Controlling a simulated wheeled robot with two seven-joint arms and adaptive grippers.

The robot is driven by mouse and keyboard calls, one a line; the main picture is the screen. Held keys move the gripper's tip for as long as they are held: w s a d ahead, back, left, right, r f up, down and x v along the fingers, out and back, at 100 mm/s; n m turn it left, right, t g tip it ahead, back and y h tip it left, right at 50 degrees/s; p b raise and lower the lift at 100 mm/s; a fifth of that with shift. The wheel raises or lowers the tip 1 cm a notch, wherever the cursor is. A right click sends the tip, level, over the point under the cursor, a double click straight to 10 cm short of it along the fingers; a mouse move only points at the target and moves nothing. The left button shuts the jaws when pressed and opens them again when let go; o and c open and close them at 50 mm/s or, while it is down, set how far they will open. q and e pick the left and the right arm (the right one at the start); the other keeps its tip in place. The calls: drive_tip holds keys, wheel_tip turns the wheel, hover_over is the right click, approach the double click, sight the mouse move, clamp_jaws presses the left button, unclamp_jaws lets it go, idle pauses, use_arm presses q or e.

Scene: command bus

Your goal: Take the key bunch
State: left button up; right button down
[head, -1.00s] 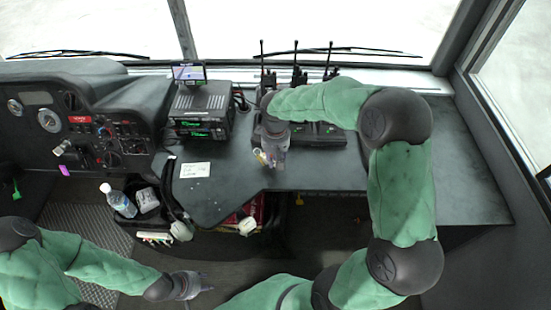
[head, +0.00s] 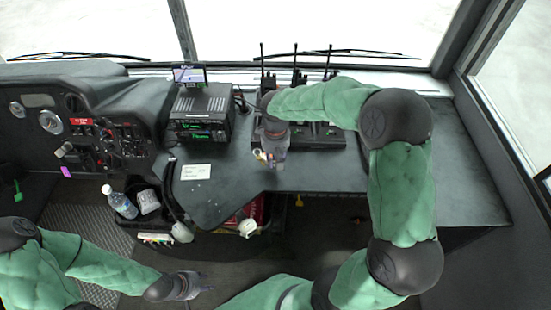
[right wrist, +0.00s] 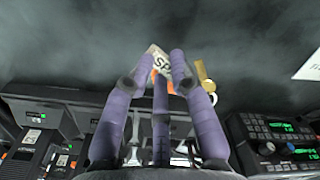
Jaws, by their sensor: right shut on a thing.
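The key bunch (head: 259,155) shows small at the tip of my right gripper (head: 272,160), over the front part of the dark dash counter. In the right wrist view it has a white and orange tag with letters (right wrist: 156,52), a brass-coloured key and a pale ring. My right gripper also shows there (right wrist: 161,68), its purple-grey fingers closed in on the bunch and partly hiding it. The bunch seems just above the counter; I cannot tell whether it touches. My left gripper (head: 200,286) is low over the floor, away from the keys; its finger opening is too small to read.
Handheld radios in a charger (head: 318,137) stand behind my right gripper. A radio unit with lit displays (head: 200,110) and a white card (head: 196,171) lie to the left. A bottle (head: 122,205) stands lower left. The counter's right side is clear.

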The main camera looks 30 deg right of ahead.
drive_tip(key=shift+r+p, duration=1.85)
drive_tip(key=shift+r, duration=0.55)
